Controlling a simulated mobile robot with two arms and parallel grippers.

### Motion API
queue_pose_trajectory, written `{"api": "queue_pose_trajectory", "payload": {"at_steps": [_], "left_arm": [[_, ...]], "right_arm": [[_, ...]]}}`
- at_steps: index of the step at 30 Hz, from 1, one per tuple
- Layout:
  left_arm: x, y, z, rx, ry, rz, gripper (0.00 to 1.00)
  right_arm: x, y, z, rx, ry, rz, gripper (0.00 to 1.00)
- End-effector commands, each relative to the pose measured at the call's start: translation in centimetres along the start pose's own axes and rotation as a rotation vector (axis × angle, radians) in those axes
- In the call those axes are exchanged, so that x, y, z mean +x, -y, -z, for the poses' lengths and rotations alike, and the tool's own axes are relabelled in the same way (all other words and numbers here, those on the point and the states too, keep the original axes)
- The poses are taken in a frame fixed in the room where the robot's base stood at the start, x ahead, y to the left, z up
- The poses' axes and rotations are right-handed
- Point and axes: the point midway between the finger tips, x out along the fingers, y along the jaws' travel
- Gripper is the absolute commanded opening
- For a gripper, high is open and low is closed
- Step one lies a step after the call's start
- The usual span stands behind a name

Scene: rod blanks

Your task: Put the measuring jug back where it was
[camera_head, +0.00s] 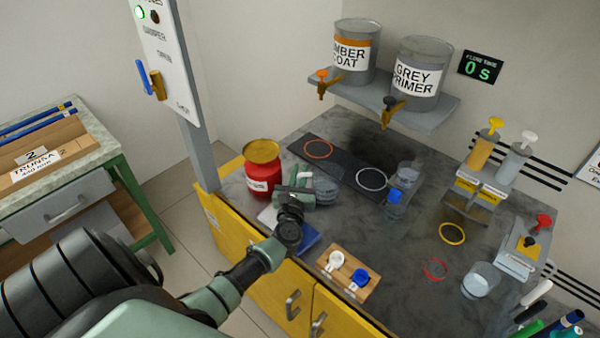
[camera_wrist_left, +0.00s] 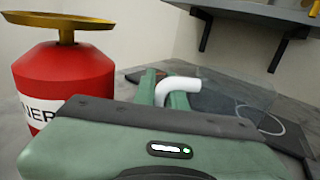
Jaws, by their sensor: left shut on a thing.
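The measuring jug (camera_head: 327,188) is clear, with a white handle (camera_wrist_left: 180,87) that shows in the left wrist view. My left gripper (camera_head: 303,192) is shut on the handle, and the clear body (camera_wrist_left: 235,98) lies beyond the fingers. The jug is close to the counter, to the right of the red can; I cannot tell whether it touches the surface. An orange ring (camera_head: 318,149) and a white ring (camera_head: 372,179) mark a dark strip behind it, both empty of the jug. My right gripper is not in view.
The red can (camera_head: 263,173) with a brass lid stands just left of my gripper; it also shows in the left wrist view (camera_wrist_left: 62,75). A wooden board (camera_head: 348,273) lies in front. Paint tanks hang above on a shelf (camera_head: 425,108).

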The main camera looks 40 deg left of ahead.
Motion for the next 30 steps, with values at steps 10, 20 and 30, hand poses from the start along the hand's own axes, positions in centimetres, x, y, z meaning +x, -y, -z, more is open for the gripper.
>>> {"api": "queue_pose_trajectory", "payload": {"at_steps": [10, 20, 30], "left_arm": [[0.0, 0.0, 0.2, 0.001, -0.001, 0.000, 0.34], [-2.3, 0.0, 0.2, 0.000, -0.003, 0.001, 0.34], [-9.4, -0.1, 0.2, 0.000, -0.003, 0.000, 0.34]], "right_arm": [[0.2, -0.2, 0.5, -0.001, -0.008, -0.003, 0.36], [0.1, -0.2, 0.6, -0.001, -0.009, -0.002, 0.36], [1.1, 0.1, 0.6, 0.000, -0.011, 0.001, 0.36]]}}
